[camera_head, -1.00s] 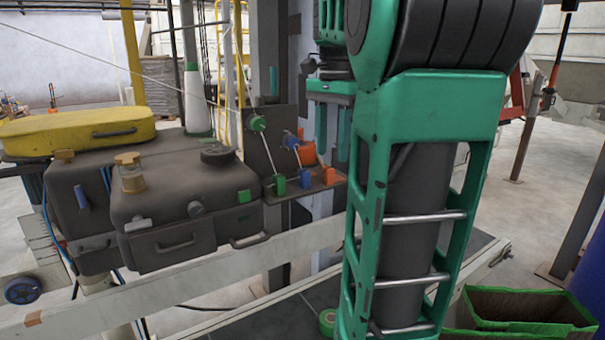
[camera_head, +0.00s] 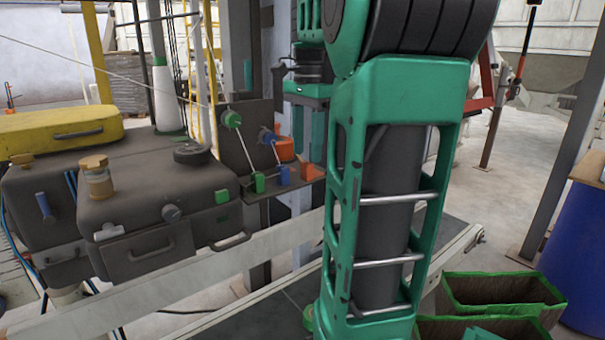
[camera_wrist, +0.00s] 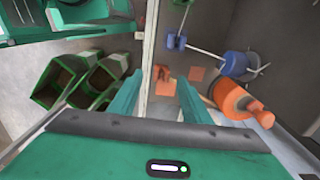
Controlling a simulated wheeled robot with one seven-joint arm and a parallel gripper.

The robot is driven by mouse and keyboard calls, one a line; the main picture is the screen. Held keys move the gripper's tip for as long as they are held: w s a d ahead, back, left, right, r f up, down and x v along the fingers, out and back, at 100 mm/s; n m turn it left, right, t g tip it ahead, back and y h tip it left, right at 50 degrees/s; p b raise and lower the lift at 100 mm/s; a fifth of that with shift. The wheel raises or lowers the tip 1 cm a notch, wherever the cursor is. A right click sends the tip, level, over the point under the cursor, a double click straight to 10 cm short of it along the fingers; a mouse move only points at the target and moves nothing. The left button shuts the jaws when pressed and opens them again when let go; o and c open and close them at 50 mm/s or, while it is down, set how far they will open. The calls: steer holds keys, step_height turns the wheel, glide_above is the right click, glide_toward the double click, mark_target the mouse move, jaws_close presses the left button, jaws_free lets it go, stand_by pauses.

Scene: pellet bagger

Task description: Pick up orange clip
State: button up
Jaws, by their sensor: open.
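The orange clip (camera_head: 312,171) sits at the right end of a small dark shelf (camera_head: 262,192), beside a blue clip (camera_head: 283,176) and a green clip (camera_head: 257,183). My gripper (camera_head: 304,135) is above the orange clip, fingers pointing down. In the wrist view my gripper (camera_wrist: 160,80) is open and empty. The orange clip (camera_wrist: 163,84) appears between the fingertips there, beyond them, with orange patches near it. Whether they touch is not clear.
An orange cylinder (camera_wrist: 235,102) and a blue knob (camera_wrist: 236,64) on the panel stand close to the right finger. Green-rimmed boxes (camera_head: 500,290) and a blue drum (camera_head: 580,260) are at the lower right. A conveyor (camera_head: 260,315) runs below.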

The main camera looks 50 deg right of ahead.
mark_target(307, 163)
steer(key=shift+w+d+f, duration=0.1)
steer(key=shift+f, duration=1.3)
steer(key=shift+w+d+f, duration=0.1)
steer(key=shift+f, duration=1.25)
jaws_close()
